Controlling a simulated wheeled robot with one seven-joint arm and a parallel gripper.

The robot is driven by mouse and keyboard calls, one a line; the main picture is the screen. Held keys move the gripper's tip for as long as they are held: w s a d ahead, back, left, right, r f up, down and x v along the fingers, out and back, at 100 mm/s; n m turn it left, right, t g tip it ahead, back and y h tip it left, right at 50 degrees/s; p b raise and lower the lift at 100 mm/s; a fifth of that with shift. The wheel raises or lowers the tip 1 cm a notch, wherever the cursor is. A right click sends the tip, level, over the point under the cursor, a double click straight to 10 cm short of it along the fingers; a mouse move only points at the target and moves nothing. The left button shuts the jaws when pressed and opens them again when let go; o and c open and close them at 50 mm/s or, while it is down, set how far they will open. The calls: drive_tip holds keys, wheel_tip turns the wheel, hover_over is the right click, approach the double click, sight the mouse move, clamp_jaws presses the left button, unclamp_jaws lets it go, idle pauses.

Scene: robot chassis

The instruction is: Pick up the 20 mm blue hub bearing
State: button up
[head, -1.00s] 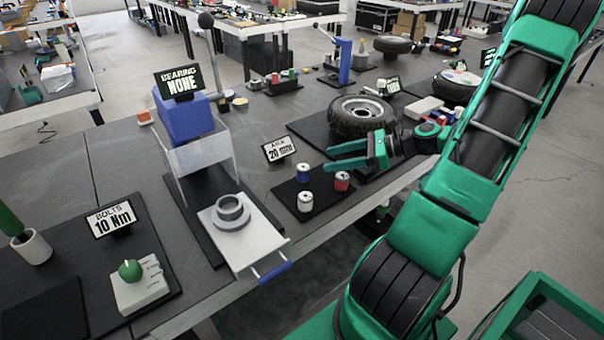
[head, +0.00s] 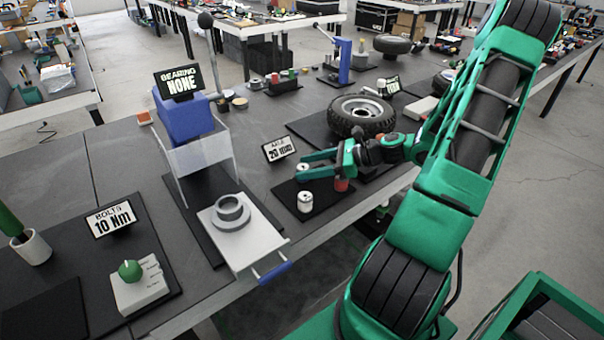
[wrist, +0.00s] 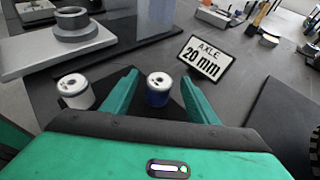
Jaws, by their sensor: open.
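The blue hub bearing (wrist: 158,97), a short cylinder with a white top and a blue side, stands upright on a dark mat (head: 328,202). In the wrist view it shows between the two fingers of my gripper (wrist: 159,77), with a gap on each side. In the head view my gripper (head: 301,166) is open over the mat, and its fingers hide most of the blue bearing. A white bearing (head: 305,202) stands at the near side of the mat; it also shows in the wrist view (wrist: 76,92), outside the left finger. A red bearing (head: 341,185) is partly hidden under my gripper.
An "AXLE 20 mm" sign (head: 279,149) stands behind the mat. A press (head: 184,118) with a grey ring (head: 231,212) on its white plate is at left. A tyre (head: 361,116) lies behind my gripper. A torque unit (head: 139,285) sits at front left.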

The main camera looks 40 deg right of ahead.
drive_tip(key=c, duration=1.2)
drive_tip(key=shift+r, duration=0.1)
drive_tip(key=shift+r, duration=0.8)
wheel_tip(320, 180, up, 2)
drive_tip(key=shift+r, duration=0.25)
drive_tip(key=s+a+r, duration=0.1)
drive_tip(key=a+r, duration=0.1)
drive_tip(key=a, duration=0.1)
drive_tip(key=a+r, duration=0.2)
drive_tip(key=a, duration=0.2)
drive_tip(key=s+a+r, duration=0.1)
drive_tip(key=a+r, duration=0.1)
drive_tip(key=a, duration=0.2)
drive_tip(key=shift+s+r, duration=0.3)
drive_tip(key=shift+s, duration=0.05)
